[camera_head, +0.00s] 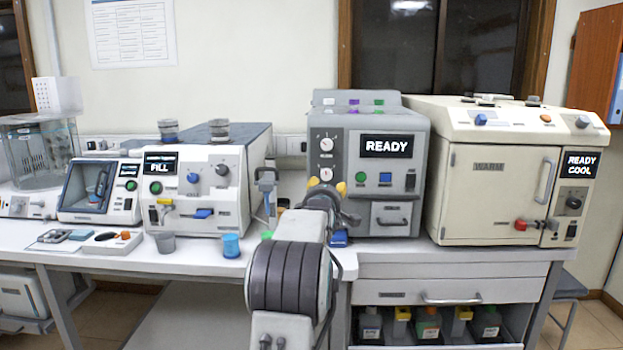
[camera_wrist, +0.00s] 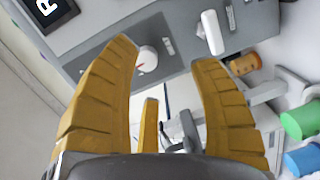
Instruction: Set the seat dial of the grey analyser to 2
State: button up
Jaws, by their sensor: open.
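The grey analyser (camera_head: 388,135) stands right of centre on the bench, with its screen (camera_head: 386,146) reading READY. Its dark left panel carries two white dials, an upper one (camera_head: 326,145) and a lower one (camera_head: 326,172) partly close behind my gripper. Their labels are too small to read. In the wrist view a white dial (camera_wrist: 147,58) with a red mark shows between the fingers, nearer the left one. My gripper (camera_head: 327,183) has yellow fingers, spread apart and empty, in front of the panel. It also shows in the wrist view (camera_wrist: 168,60). No contact with the dial is visible.
A cream oven (camera_head: 490,190) stands close at the analyser's right. A white FILL machine (camera_head: 205,185) stands at the left. A blue cup (camera_head: 231,246) stands near the bench's front edge. A white handle (camera_wrist: 211,33) and a green cylinder (camera_wrist: 302,120) show in the wrist view.

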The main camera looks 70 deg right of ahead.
aim_at(327, 176)
jog(key=d+n, duration=0.1)
jog(key=n, duration=0.2)
jog(key=w+d+r+n+p, duration=0.1)
jog(key=n, duration=0.2)
jog(key=d+r+n+p, duration=0.1)
jog(key=d+n, duration=0.1)
jog(key=n, duration=0.2)
jog(key=shift+w+r+h, duration=0.15)
jog(key=shift+w+h, duration=0.1)
jog(key=shift+h, duration=0.15)
jog(key=shift+p+x, duration=0.85)
jog(key=shift+x, duration=0.6)
